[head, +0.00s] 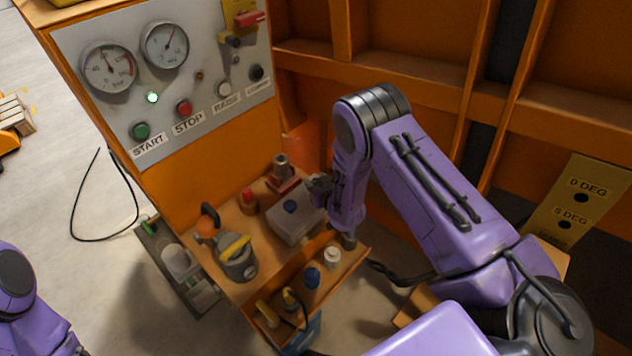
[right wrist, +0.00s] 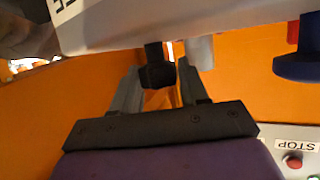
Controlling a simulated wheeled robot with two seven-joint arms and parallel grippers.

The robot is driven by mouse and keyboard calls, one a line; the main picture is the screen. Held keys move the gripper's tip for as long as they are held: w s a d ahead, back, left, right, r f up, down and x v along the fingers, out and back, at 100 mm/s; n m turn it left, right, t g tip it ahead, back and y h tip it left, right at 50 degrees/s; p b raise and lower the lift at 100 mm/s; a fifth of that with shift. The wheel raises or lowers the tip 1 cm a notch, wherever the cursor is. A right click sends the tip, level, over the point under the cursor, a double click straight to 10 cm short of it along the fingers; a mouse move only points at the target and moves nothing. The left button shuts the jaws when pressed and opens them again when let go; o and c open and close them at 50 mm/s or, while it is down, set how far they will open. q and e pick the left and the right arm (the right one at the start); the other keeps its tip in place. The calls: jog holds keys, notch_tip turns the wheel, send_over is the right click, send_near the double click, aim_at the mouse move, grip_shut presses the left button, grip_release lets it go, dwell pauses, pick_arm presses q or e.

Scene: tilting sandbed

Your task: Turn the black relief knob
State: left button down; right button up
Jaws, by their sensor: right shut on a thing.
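The black relief knob (right wrist: 156,70) shows in the right wrist view as a short black piece beneath a light grey box (right wrist: 190,18). My right gripper (right wrist: 160,82) has its two grey fingers on either side of the knob and is shut on it. In the head view the right gripper (head: 319,186) is at the far right corner of the grey box (head: 291,228), which has a blue knob on top. There my arm and gripper hide the black knob. My left arm shows at the lower left edge, but its gripper is out of view.
A grey panel (head: 215,75) with gauges and buttons stands behind the wooden shelf (head: 228,288). A red-based fitting (head: 283,180), a red knob (head: 247,202) and a grey pot with a yellow handle (head: 238,262) stand near the box. Orange ribbed walls close in the right.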

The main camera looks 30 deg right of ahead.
jog(key=m+h+b, duration=0.1)
jog(key=m+h, duration=0.2)
jog(key=shift+m+g+h, duration=0.7)
jog(key=shift+m+h, duration=0.1)
jog(key=shift+h, duration=0.2)
jog(key=o, duration=1)
jog(key=shift+s, duration=0.1)
jog(key=v, duration=1)
jog(key=shift+s+a+b, duration=0.15)
jog(key=shift+s+b, duration=0.05)
jog(key=shift+b, duration=0.15)
